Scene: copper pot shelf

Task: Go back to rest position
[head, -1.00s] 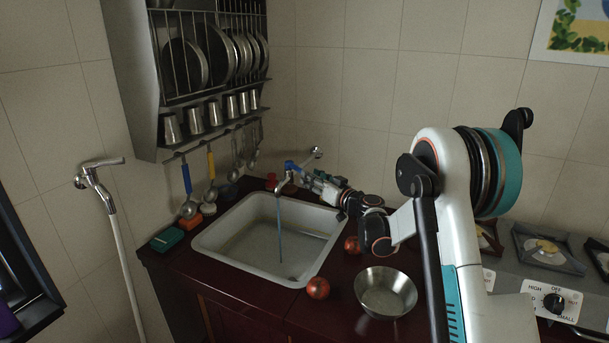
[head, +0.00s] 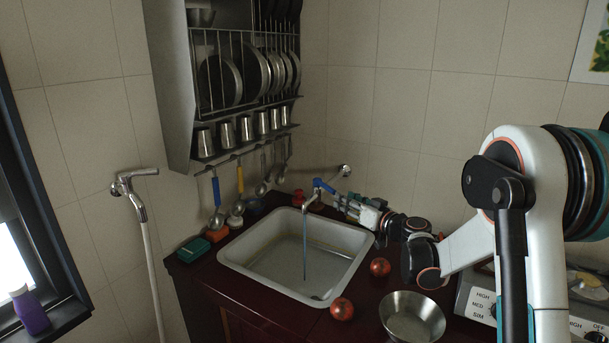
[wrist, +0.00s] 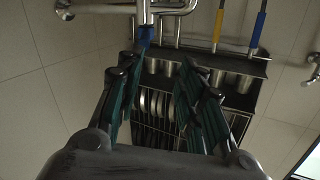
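My gripper (head: 336,198) is beside the tap over the sink, with its fingertips just right of the tap's blue handle (head: 321,185). In the wrist view my gripper (wrist: 158,72) has its two teal fingers spread apart with nothing between them. The blue handle (wrist: 145,34) shows there beyond the fingertips, outside the grip. The metal tap (head: 312,200) stands over the sink, and a thin bluish stream (head: 305,252) runs down from its spout. The white sink (head: 238,268) is set in the dark red counter.
Two red round fruits (head: 342,309) (head: 380,267) and a metal bowl (head: 412,318) stand right of the sink, below my arm. A stove (head: 478,303) is at the right. A plate rack (head: 178,90) with cups and hanging ladles is on the wall. A purple bottle (head: 30,311) stands at left.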

